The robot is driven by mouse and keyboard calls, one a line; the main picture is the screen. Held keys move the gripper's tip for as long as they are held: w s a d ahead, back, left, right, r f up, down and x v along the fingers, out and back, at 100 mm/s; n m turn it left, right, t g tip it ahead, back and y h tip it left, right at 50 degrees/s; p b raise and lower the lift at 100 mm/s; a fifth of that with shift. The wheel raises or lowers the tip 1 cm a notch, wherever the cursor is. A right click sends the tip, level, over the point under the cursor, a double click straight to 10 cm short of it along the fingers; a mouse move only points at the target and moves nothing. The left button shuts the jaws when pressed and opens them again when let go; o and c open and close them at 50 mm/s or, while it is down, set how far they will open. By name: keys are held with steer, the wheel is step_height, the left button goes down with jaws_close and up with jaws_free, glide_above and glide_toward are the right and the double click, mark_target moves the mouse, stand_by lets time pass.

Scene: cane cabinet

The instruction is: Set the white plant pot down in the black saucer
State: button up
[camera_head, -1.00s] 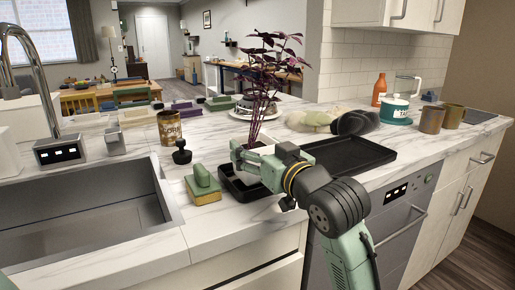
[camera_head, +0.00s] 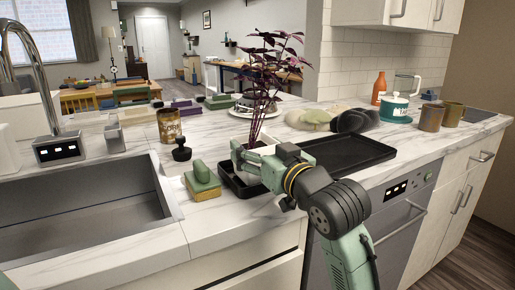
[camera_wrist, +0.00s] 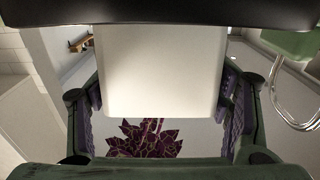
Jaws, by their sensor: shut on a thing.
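The white plant pot (camera_wrist: 160,70) is between the two fingers of my gripper (camera_wrist: 160,112) in the wrist view, and the gripper is shut on it. Its dark purple plant (camera_head: 264,85) rises upright above my gripper in the head view. The square black saucer (camera_head: 228,184) lies on the counter right under the pot. In the wrist view a dark edge (camera_wrist: 160,14) borders the pot's base. My gripper (camera_head: 250,160) hides much of the pot in the head view, and I cannot tell whether its base touches the saucer's floor.
A large black tray (camera_head: 352,152) lies just right of the saucer. A green and yellow sponge (camera_head: 203,183) and a black stopper-like item (camera_head: 181,151) are to its left, close by. The sink (camera_head: 85,205) is further left. Stones (camera_head: 313,117) and a teal pot (camera_head: 396,109) stand behind.

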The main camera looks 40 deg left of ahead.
steer(key=shift+s+a+f, duration=0.1)
steer(key=shift+a+f, duration=0.1)
steer(key=shift+f, duration=0.6)
steer(key=o, duration=1.8)
steer(key=shift+o, duration=0.6)
steer(key=shift+f+g, duration=0.1)
steer(key=shift+g, duration=0.2)
steer(key=shift+r+p, duration=0.45)
steer(key=shift+r, duration=0.2)
steer(key=shift+a+r+p, duration=0.2)
steer(key=shift+r+p, duration=0.3)
steer(key=shift+r, duration=0.05)
steer(key=shift+d+r, duration=0.1)
steer(key=shift+r, duration=0.1)
steer(key=shift+d, duration=0.1)
